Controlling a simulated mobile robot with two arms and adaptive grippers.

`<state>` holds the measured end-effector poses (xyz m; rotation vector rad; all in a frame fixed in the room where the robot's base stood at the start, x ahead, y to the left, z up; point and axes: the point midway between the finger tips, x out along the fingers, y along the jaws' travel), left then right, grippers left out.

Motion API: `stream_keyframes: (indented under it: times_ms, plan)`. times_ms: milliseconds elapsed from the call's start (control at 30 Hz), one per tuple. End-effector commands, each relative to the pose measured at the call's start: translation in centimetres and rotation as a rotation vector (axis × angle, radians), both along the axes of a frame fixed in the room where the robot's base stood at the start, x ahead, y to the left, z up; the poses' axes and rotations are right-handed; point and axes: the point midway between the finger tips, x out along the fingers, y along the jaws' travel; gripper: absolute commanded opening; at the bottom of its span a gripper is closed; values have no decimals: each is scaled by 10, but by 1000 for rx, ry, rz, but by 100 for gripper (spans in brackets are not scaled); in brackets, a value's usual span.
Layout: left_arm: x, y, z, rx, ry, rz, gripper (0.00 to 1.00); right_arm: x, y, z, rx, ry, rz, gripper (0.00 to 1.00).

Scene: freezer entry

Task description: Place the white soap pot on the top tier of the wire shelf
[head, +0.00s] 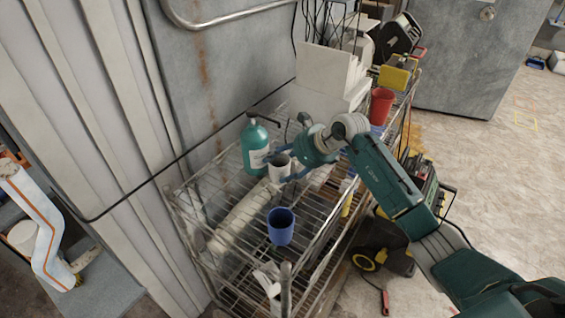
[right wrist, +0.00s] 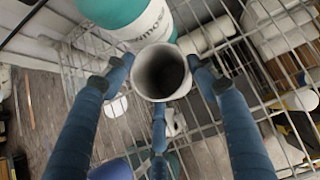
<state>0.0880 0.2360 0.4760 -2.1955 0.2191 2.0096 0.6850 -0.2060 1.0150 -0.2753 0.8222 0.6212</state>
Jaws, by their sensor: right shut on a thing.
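The white soap pot (head: 279,168) is upright between the blue fingers of my right gripper (head: 284,170), just in front of a teal bottle. In the right wrist view, the pot's open round mouth (right wrist: 161,73) faces the camera, with the fingers (right wrist: 160,85) closed around its sides. The pot is over the top tier of the wire shelf (head: 222,197); I cannot tell whether its base touches the wires. My left gripper is not in view.
The teal bottle (head: 255,147) stands close behind the pot; it also shows in the right wrist view (right wrist: 115,12). A blue cup (head: 281,227) stands nearer the front. A red cup (head: 382,106) and white boxes (head: 325,80) are at the back. Bare wires lie left of the bottle.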

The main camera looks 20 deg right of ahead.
Motion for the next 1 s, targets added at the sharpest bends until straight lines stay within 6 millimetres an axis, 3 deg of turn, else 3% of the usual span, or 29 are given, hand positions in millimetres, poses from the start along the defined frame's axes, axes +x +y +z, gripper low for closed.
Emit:
stream_keyframes:
  times_ms: [100, 133, 200, 633, 1000]
  plan:
    - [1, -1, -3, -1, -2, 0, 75, 0, 0, -3, 0, 0, 0, 27]
    - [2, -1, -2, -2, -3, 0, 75, 0, 0, -2, 0, 0, 0, 63]
    - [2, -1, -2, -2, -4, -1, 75, 0, 0, -1, 0, 0, 0, 76]
    - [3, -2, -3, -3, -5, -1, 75, -4, -5, 5, -2, -2, 0, 76]
    - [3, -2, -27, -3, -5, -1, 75, -42, -36, 60, -5, -4, -1, 76]
